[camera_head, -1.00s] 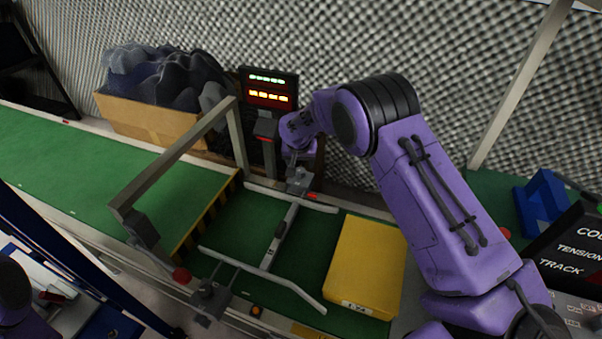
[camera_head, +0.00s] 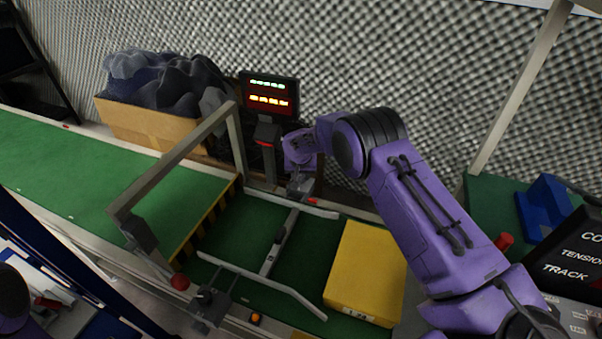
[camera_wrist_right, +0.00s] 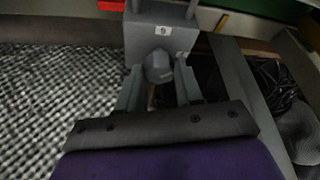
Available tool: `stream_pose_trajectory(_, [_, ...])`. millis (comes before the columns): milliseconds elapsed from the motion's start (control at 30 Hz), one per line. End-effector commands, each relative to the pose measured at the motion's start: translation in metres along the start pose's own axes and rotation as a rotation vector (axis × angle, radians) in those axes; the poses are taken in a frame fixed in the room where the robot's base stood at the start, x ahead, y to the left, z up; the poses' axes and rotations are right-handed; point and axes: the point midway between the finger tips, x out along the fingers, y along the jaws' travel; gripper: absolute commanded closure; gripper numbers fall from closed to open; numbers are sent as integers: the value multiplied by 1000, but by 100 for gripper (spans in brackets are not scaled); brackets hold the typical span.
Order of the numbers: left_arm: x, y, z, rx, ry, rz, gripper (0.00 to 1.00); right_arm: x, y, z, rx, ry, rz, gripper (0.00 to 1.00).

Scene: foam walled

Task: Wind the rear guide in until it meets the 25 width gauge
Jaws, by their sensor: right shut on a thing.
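The rear guide (camera_head: 270,199) is the far pale rail across the green belt. The front guide (camera_head: 260,282) is the nearer pale rail, with a bent right end. A slim grey bar (camera_head: 279,246), apparently the width gauge, lies between them; its number is unreadable, and I cannot tell whether its far end touches the rear guide. My right gripper (camera_head: 298,187) is behind the rear guide. In the right wrist view, my right gripper (camera_wrist_right: 158,88) is shut on a grey knob (camera_wrist_right: 158,68), on a grey block (camera_wrist_right: 162,38) with a small number label. My left gripper is not in view.
A yellow box (camera_head: 366,270) sits on the belt right of the guides. A grey frame (camera_head: 172,166) spans the belt at left. A lit display (camera_head: 270,95) and a carton of dark foam (camera_head: 150,122) stand behind. A red-ended knob (camera_head: 180,282) is in front.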

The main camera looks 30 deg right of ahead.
Motion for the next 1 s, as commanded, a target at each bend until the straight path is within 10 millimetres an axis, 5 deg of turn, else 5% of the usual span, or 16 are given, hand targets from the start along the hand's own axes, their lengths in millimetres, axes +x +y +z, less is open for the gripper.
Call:
stream_pose_trajectory(433, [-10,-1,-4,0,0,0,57,0,1,0,-98,0,-40,95])
stream_pose_trajectory(467, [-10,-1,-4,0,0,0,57,0,1,0,-98,0,-40,61])
stream_pose_trajectory(533, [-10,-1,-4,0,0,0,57,0,1,0,-98,0,-40,40])
stream_pose_trajectory(833, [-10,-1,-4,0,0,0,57,-2,0,0,-98,0,-40,40])
stream_pose_trajectory(1000, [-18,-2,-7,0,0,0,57,-31,1,-2,-98,3,-40,40])
